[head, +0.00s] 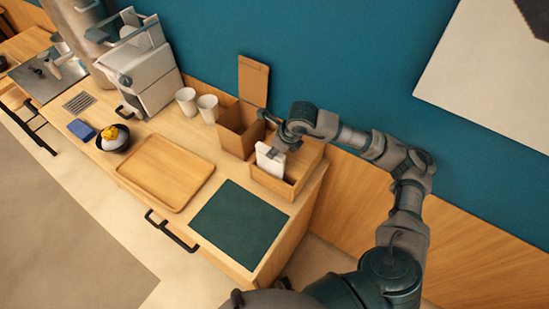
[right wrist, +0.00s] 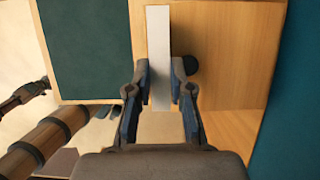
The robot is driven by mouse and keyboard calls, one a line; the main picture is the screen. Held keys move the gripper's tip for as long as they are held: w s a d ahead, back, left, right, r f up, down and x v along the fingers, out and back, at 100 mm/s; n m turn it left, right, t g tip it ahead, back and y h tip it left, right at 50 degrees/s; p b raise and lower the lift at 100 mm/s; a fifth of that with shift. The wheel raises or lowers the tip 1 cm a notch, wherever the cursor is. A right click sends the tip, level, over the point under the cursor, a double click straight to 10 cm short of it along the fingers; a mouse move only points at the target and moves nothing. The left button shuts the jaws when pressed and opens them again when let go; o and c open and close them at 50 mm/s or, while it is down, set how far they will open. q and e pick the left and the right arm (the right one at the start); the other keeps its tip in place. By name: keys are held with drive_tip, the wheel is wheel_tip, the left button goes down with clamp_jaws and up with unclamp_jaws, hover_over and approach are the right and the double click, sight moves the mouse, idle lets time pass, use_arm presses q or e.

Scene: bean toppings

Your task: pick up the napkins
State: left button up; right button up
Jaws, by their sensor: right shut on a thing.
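The napkins are a white upright stack (head: 270,158) at the open wooden holder (head: 273,183) near the right end of the counter. In the right wrist view the napkins show as a narrow white strip (right wrist: 158,45) between the fingers. My right gripper (head: 280,146) reaches in from the right and is shut on the napkins from above. In the wrist view the gripper (right wrist: 160,80) has one finger on each side of the stack. The lower part of the napkins is hidden by the holder's front.
A brown box (head: 238,140) and white cups (head: 207,107) stand left of the holder. A wooden tray (head: 165,172), a dark green mat (head: 238,222), a dark bowl (head: 113,138) and a blue block (head: 81,129) lie on the counter. A teal wall rises behind.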

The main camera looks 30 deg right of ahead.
wheel_tip(320, 180, up, 26)
drive_tip(key=p, duration=0.9)
drive_tip(key=shift+f, duration=0.2)
idle(0.6)
